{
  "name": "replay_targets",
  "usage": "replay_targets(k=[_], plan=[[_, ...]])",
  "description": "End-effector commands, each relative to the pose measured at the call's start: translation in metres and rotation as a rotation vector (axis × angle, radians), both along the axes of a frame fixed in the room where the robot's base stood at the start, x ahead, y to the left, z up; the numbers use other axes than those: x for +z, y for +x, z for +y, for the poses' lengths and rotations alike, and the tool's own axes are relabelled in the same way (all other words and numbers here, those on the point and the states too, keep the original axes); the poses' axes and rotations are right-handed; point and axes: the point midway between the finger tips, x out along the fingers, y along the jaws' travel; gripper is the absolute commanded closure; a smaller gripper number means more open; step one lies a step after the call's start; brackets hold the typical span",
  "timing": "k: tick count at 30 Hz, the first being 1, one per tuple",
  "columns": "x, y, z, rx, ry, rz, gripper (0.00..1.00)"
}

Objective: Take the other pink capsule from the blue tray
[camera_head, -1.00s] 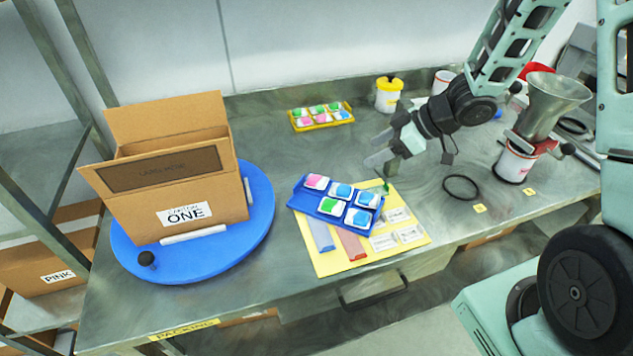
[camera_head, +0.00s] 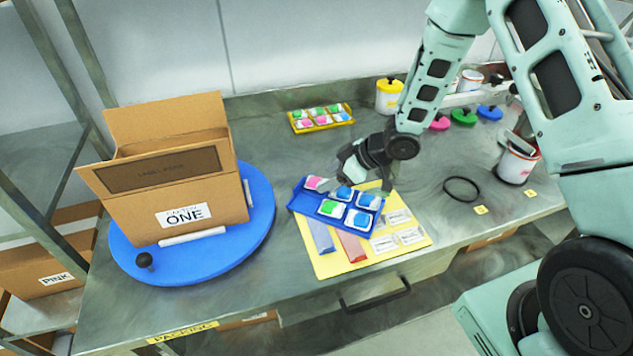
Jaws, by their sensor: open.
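The blue tray (camera_head: 300,207) lies on a yellow sheet at the middle of the bench. A pink capsule (camera_head: 315,183) sits in its upper left compartment. Blue capsules (camera_head: 344,193) and one green capsule (camera_head: 331,211) fill other compartments. My gripper (camera_head: 328,177) is open and reaches in from the upper right, with its fingers low over the tray's back edge, close to the pink capsule. I cannot tell whether a finger touches the capsule.
A yellow tray (camera_head: 322,126) with green and pink capsules stands behind. The carton marked ONE (camera_head: 160,185) stands on a blue turntable (camera_head: 250,240) at left. A yellow-lidded jar (camera_head: 388,96) and a black ring (camera_head: 461,189) are at right. Bare bench lies between the trays.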

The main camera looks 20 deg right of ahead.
Motion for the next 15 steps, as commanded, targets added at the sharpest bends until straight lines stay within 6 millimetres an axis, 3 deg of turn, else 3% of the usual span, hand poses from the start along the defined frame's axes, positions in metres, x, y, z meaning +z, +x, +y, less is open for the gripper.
replay_targets(k=[6,13,14,15], plan=[[-0.016,0.010,0.014,0.000,0.000,0.000,0.36],[-0.018,0.011,0.015,0.000,-0.001,0.001,0.36],[-0.018,0.011,0.015,0.000,-0.001,0.001,0.39],[-0.018,0.011,0.015,0.000,-0.001,0.001,0.50]])
